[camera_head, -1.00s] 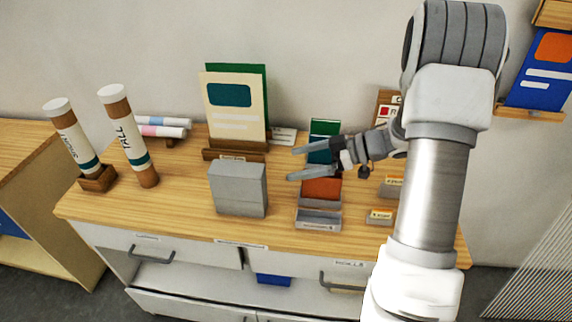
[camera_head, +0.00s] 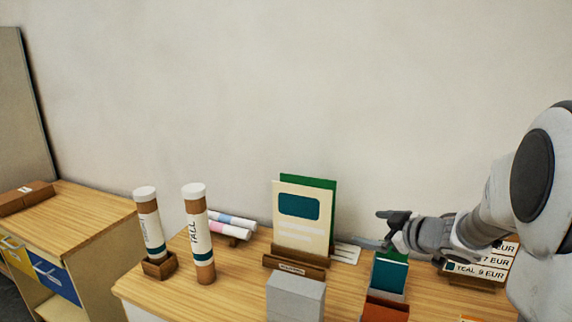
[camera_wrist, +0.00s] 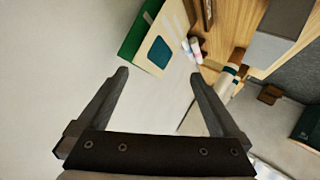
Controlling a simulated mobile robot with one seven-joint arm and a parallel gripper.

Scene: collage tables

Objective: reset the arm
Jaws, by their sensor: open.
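My gripper (camera_head: 378,228) is at the right in the head view, just above the back part of the wooden table (camera_head: 222,306). It is to the right of the cream card with a teal patch (camera_head: 300,235). In the wrist view, the two fingers of my gripper (camera_wrist: 158,78) are spread apart with nothing between them but the pale wall. The cream card shows beyond the fingertips there (camera_wrist: 158,48). My arm comes in from the right edge of the head view.
Two labelled tubes (camera_head: 148,220) (camera_head: 198,235) stand at the left of the table. A grey box (camera_head: 295,298), an orange-red card (camera_head: 384,310) and a teal card (camera_head: 389,275) are near the front. The wall above is clear.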

